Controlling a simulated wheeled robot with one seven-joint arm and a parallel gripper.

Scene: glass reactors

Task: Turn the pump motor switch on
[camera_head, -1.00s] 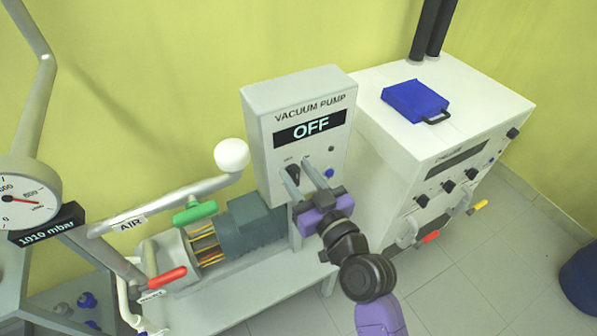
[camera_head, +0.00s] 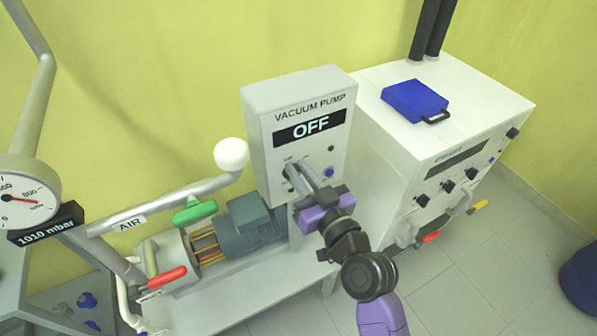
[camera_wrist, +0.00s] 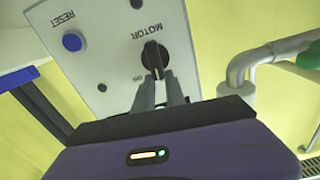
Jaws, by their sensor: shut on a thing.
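The vacuum pump control box (camera_head: 262,150) is a light grey panel whose display (camera_head: 310,127) reads OFF. The motor switch is a black rotary knob (camera_wrist: 153,52) under the label MOTOR in the wrist view. My gripper (camera_head: 294,172) reaches the lower front of the box in the head view, and its fingers hide most of the knob there. In the wrist view my gripper (camera_wrist: 158,82) has its two fingertips closed in on the lower part of the knob, one on each side.
A blue RESET button (camera_wrist: 72,42) is beside the knob. Left of the box are a green-handled valve (camera_head: 195,213), a red handle (camera_head: 167,278) and the pump motor (camera_head: 250,228). A white cabinet (camera_head: 400,150) stands close on the right with a blue case (camera_head: 414,100) on top.

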